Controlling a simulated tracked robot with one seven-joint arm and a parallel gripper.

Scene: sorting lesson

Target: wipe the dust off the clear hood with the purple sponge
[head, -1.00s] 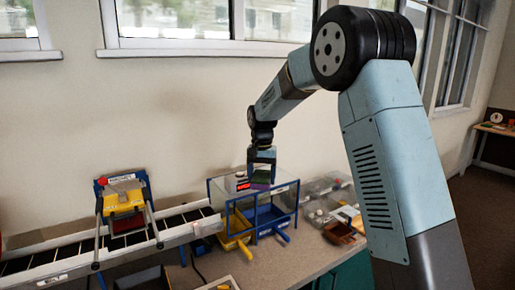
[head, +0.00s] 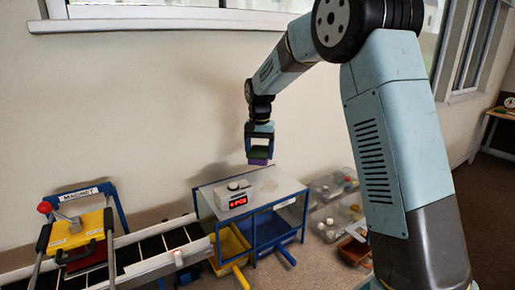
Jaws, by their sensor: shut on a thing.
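My gripper (head: 260,149) is shut on the purple sponge (head: 258,161), which has a green upper layer. The sponge shows between the fingers with its purple face downward. The clear hood (head: 287,183) is a box with a greyish, hazy top. In the head view it stands low in the middle, over a blue bin and a yellow bin. My gripper and the sponge appear above the hood's back edge, apart from its top. How much dust lies on the top is too fine to tell.
A small counter with red digits (head: 237,203) shows at the hood's front left. The conveyor (head: 150,245) and yellow magnet unit (head: 75,235) are at left. Clear trays (head: 330,220) and a brown box (head: 354,250) are at right. The wall is close behind.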

